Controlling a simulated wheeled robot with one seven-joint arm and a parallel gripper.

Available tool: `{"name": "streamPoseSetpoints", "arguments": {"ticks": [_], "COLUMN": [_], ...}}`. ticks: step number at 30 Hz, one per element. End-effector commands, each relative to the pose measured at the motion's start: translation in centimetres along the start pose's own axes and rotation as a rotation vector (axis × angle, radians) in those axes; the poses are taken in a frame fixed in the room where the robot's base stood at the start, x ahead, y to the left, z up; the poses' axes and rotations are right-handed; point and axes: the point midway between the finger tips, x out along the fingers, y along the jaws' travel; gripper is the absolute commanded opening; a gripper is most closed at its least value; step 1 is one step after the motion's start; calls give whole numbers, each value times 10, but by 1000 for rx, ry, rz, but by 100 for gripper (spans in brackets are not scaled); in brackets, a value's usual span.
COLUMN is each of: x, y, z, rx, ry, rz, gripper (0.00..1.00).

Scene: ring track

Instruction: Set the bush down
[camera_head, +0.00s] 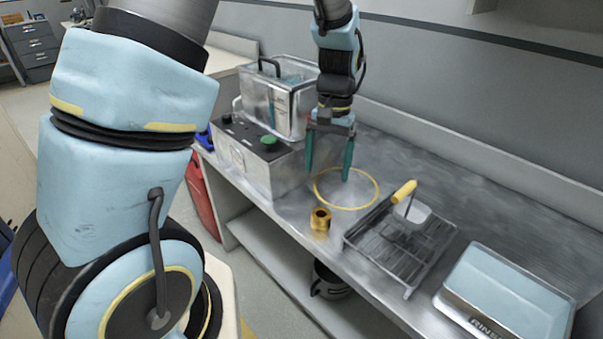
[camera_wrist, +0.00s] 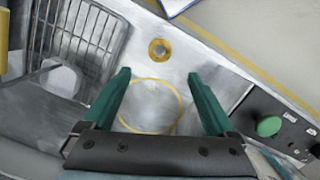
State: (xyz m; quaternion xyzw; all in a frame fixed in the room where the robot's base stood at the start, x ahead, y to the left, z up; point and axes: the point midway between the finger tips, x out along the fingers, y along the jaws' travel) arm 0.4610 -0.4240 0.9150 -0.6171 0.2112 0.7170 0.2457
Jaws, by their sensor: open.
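The bush (camera_head: 320,222) is a short brass-coloured ring with a hole through it. It stands upright on the metal bench near the front edge, outside the yellow circle (camera_head: 376,193). In the wrist view the bush (camera_wrist: 159,49) shows its round top just beyond and between my fingertips, apart from them. My gripper (camera_head: 328,174) has two green fingers spread wide with nothing between them. In the wrist view my gripper (camera_wrist: 158,73) is above the bench, with the yellow circle (camera_wrist: 181,108) showing between the fingers.
A metal box with a green button (camera_head: 268,141) stands left of the circle, with a clear-walled tank (camera_head: 290,100) behind it. A wire rack (camera_head: 385,245) with a yellow-handled tool (camera_head: 404,192) is on the right. A blue-topped rinse tray (camera_head: 510,290) lies farther right.

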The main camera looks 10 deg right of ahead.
Motion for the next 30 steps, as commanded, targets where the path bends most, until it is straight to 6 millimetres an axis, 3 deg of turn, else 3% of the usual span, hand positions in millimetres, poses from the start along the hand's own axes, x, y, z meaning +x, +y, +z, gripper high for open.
{"name": "streamPoseSetpoints", "arguments": {"ticks": [5,8,10,15,21,25,30], "x": [-3,-9,-16,-31,-36,-36,-35], "y": [-6,-29,-57,-133,-187,-201,-206], "z": [1,9,21,72,136,160,169], "rx": [-12,-61,-121,-305,-481,-543,-564], "ry": [5,28,57,151,240,272,283], "rz": [3,14,25,40,25,12,6], "gripper": [91,91,91,91,91,91,91]}}
